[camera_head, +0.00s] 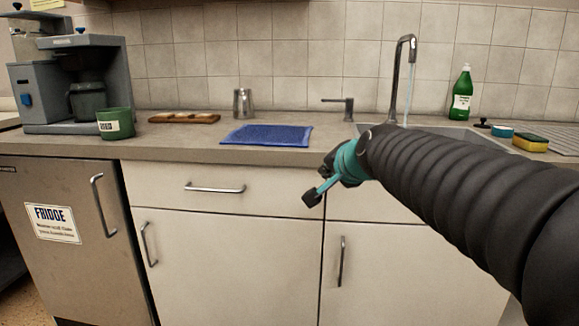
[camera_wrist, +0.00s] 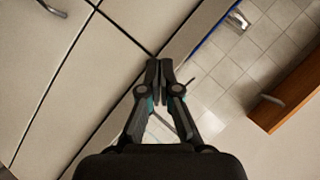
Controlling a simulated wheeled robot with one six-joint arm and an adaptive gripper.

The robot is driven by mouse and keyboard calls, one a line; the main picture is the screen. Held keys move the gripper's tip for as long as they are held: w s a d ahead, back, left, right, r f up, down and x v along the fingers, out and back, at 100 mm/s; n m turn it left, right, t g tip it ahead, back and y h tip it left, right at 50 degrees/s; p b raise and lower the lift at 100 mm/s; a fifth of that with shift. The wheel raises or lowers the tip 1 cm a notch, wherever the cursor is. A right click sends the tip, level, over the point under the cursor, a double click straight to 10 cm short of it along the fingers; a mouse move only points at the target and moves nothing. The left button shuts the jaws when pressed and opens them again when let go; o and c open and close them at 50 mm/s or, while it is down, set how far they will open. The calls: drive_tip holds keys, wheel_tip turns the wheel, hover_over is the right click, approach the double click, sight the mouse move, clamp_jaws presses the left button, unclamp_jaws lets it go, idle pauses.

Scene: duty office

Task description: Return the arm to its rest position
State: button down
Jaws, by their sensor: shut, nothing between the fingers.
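My arm, dark and ribbed, reaches in from the right of the head view, in front of the counter (camera_head: 200,150). My gripper (camera_head: 312,198) is at its end, in front of the cabinet drawers and below the counter's front edge. In the wrist view my gripper (camera_wrist: 159,72) has its two fingertips together with nothing between them. It appears clear of the cabinet fronts, though the exact gap cannot be told.
A blue mat (camera_head: 266,136) lies on the counter, with a metal pitcher (camera_head: 243,102) behind it. A green mug (camera_head: 115,123) and a coffee machine (camera_head: 75,85) stand left. Water runs from the tap (camera_head: 405,60). A green bottle (camera_head: 462,95) and sponge (camera_head: 530,142) are right.

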drive_tip(key=s+d+f+n+g+h, duration=0.1)
drive_tip(key=s+d+f+n+g, duration=0.2)
drive_tip(key=s+f, duration=0.7)
drive_tip(key=s+d+f+n+g+h, duration=0.2)
drive_tip(key=s+f, duration=0.8)
drive_tip(key=s, duration=0.9)
drive_tip(key=d+n+g, duration=0.1)
drive_tip(key=d+n, duration=0.1)
drive_tip(key=n, duration=0.1)
drive_tip(key=shift+d+f+g, duration=0.2)
drive_tip(key=shift+d+g, duration=0.1)
drive_tip(key=shift+d, duration=0.05)
